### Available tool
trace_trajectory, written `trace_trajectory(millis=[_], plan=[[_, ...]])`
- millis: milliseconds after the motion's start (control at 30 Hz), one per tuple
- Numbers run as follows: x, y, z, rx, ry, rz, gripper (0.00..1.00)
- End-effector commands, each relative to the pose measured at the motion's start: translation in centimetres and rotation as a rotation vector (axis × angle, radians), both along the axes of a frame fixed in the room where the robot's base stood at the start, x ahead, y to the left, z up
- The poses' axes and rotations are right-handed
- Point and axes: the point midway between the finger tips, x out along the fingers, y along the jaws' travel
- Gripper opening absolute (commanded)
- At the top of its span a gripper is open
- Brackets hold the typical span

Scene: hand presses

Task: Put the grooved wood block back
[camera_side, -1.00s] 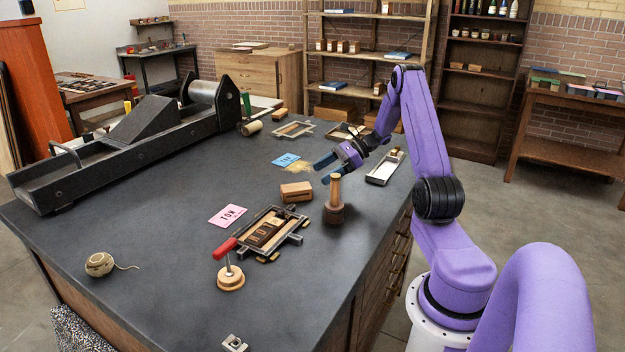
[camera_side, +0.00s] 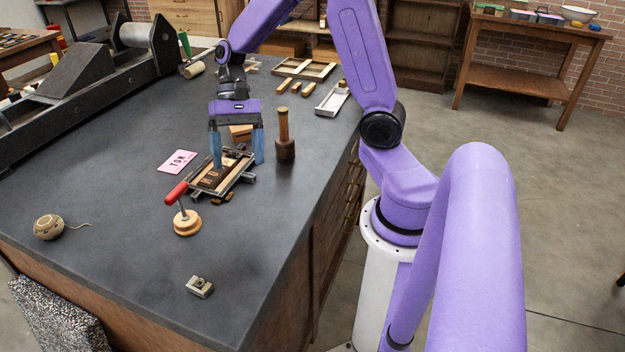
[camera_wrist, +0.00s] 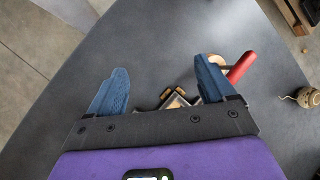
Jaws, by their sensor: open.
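In the side view a tan wood block (camera_side: 240,131) lies on the dark table, behind the metal frame with wooden type (camera_side: 221,172). I take it to be the grooved block, but its groove does not show clearly. My gripper (camera_side: 237,158) points down with its blue fingers open and apart. They are near the frame's back part, and the block shows between them from this side. I cannot tell how high the tips are. In the wrist view my gripper (camera_wrist: 158,90) is open with nothing visibly held; part of the frame (camera_wrist: 175,99) shows between the fingers.
A wooden mallet-like tool (camera_side: 285,138) stands upright close right of my fingers. A string ball (camera_side: 48,227) and small metal piece (camera_side: 200,287) lie nearer.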

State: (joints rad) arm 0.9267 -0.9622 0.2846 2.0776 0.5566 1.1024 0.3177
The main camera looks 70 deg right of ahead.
Motion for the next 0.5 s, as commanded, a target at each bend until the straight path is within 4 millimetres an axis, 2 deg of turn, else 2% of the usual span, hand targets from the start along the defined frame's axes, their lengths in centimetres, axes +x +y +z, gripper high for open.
trace_trajectory(millis=[33,200,333,500], plan=[[-1.6,1.4,0.4,-0.023,-0.037,0.119,0.83],[-6.6,4.4,1.1,-0.089,-0.163,0.507,0.83],[-10.3,5.6,1.6,-0.122,-0.271,0.805,0.83],[-14.4,6.1,2.0,-0.143,-0.423,1.186,0.83]])
